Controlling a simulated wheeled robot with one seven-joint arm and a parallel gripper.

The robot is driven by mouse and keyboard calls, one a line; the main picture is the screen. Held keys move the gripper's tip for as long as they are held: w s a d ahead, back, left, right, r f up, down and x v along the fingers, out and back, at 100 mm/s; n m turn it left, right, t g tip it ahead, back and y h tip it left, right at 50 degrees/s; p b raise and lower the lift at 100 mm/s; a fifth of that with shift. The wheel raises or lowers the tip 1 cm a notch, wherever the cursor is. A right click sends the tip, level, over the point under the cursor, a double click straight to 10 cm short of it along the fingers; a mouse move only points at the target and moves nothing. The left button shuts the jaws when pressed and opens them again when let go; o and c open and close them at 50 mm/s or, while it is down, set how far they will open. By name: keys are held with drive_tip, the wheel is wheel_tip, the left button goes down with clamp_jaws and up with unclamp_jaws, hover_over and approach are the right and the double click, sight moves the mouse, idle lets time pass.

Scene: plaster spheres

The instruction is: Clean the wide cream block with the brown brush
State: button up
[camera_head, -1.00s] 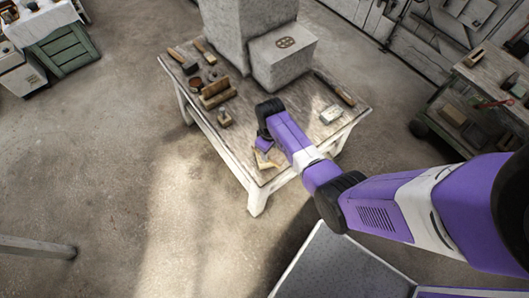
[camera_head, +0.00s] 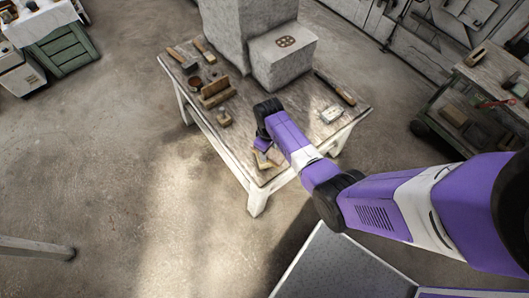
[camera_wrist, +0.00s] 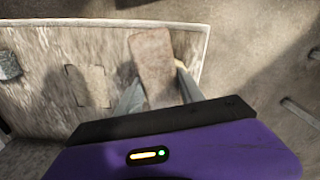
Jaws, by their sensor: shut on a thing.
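My gripper (camera_wrist: 158,92) is low over the front corner of the table, its fingers on either side of a flat brown piece. I take this piece to be the brown brush (camera_wrist: 152,52); it also shows as a small tan shape in the head view (camera_head: 262,160). The gripper is shut on it. A pale, flat, rectangular shape (camera_wrist: 88,86) lies left of the fingers in the wrist view, nearly the table's colour. It may be the wide cream block, but I cannot tell. My arm hides that spot in the head view.
The table (camera_head: 228,150) bears a large grey plaster block (camera_head: 282,62) at the back, several brushes and wooden pieces at left, a small whitish block (camera_head: 331,114) and a dark-handled tool (camera_head: 336,89) at right. A shelf cart (camera_head: 490,75) stands further right. Floor at left is open.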

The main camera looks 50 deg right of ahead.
drive_tip(key=shift+w+b, duration=0.4)
drive_tip(key=shift+w, duration=0.45)
drive_tip(key=shift+s+r+p, duration=0.15)
drive_tip(key=shift+s+p, duration=0.7)
drive_tip(key=shift+s, duration=1.4)
drive_tip(key=shift+w+f, duration=0.1)
drive_tip(key=shift+f, duration=0.1)
